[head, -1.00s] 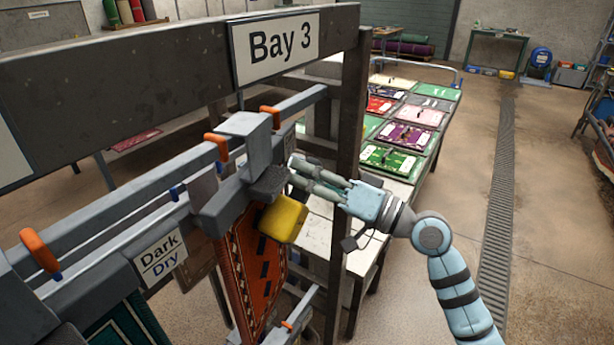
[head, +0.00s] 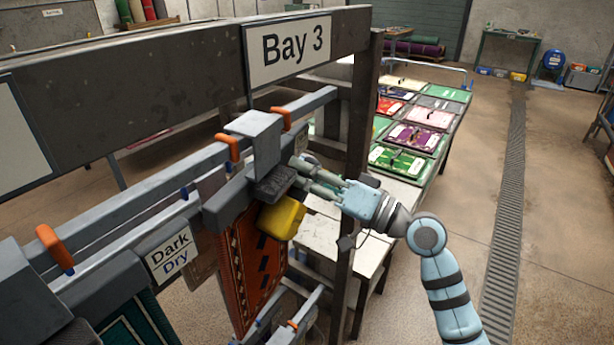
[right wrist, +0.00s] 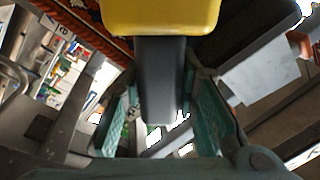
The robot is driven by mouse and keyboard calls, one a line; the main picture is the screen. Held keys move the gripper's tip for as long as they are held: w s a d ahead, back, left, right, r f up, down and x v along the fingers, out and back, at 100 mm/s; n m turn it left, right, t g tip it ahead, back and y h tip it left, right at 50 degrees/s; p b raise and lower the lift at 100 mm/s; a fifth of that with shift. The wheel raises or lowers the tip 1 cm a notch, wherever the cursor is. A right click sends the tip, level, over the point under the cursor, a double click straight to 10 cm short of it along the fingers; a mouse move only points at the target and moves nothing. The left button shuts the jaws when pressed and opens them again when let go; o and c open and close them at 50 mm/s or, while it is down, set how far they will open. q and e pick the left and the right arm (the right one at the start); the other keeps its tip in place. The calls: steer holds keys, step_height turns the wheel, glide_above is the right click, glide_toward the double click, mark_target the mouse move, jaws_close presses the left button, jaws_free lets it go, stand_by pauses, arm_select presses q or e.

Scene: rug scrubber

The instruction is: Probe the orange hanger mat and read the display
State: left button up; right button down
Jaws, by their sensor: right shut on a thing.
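The orange mat (head: 262,285), with a dark pattern, hangs from a clamp (head: 262,140) on the rack below the Bay 3 sign. A yellow meter (head: 284,217) with a dark grey handle overlaps the mat's upper right part in the head view. My right gripper (head: 297,172) is shut on the meter's grey handle. In the right wrist view, the handle (right wrist: 160,85) lies between the teal finger pads, with the yellow body (right wrist: 160,14) above it. A strip of the orange mat (right wrist: 84,14) shows behind. I cannot tell whether the meter touches the mat. No readable display shows. My left gripper is out of view.
The rack's top beam (head: 120,95) and post (head: 352,150) stand close to my right arm. A table with several coloured mats (head: 405,160) stands behind; open floor lies right.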

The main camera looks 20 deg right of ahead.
steer(key=shift+x, duration=1.15)
stand_by(0.9)
steer(key=shift+s+a+f, duration=0.1)
steer(key=shift+f, duration=0.05)
